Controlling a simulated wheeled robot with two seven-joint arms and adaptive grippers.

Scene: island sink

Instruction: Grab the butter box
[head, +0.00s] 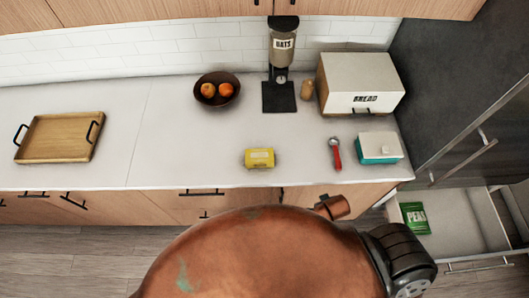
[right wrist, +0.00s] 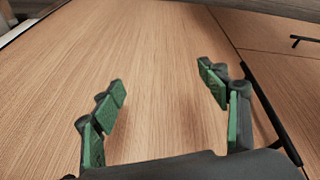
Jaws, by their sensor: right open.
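A small yellow box (head: 259,158), which looks like the butter box, lies on the white counter (head: 190,160) near its front edge, in the middle of the head view. Its lettering is too small to read. My right gripper (right wrist: 161,80) shows in the right wrist view with its green-padded fingers spread apart and nothing between them. It faces a wooden cabinet front (right wrist: 165,40). The butter box is not visible in that view. My left gripper is in neither view.
A red-handled scoop (head: 335,153) and a teal-and-white box (head: 380,148) lie right of the yellow box. Behind are a fruit bowl (head: 217,90), an oats dispenser (head: 282,65) and a bread box (head: 360,83). A wooden tray (head: 60,138) is far left. An open drawer (head: 455,225) holds a green peas packet (head: 415,217).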

